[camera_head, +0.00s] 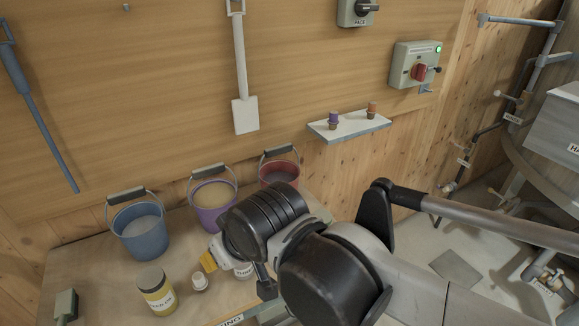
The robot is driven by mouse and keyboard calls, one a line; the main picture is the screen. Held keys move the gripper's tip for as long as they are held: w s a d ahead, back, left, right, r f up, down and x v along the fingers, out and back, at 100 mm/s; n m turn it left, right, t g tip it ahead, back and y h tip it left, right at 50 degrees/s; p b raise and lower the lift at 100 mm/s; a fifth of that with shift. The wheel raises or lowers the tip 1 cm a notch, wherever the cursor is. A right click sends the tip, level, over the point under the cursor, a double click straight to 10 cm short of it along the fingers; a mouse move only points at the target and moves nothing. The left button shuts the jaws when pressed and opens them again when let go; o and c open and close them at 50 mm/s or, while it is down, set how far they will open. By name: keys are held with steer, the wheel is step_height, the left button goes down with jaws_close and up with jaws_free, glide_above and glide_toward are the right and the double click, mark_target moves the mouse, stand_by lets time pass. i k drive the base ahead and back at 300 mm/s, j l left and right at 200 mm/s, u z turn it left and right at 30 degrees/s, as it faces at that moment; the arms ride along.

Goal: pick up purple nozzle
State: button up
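The purple nozzle (333,118) stands upright on a small pale wall shelf (350,127), near its left end. It is purple on top with a brownish lower part. An orange nozzle (371,110) stands to its right on the same shelf, apart from it. My arm fills the lower middle, with its dark joints below the shelf. My gripper (266,284) is mostly hidden by my own arm; only a dark part shows low over the bench. It is well away from the purple nozzle. I cannot see its fingertips or whether it holds anything.
A bench (95,265) at left holds blue (140,232), purple (212,205) and red (279,174) buckets, plus a yellow jar (156,290). A white scoop (242,80) hangs on the wall. A switch box (412,66) is right above the shelf. Pipes stand at right.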

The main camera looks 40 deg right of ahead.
mark_target(333, 121)
steer(key=z, duration=1.5)
steer(key=i+l, duration=0.05)
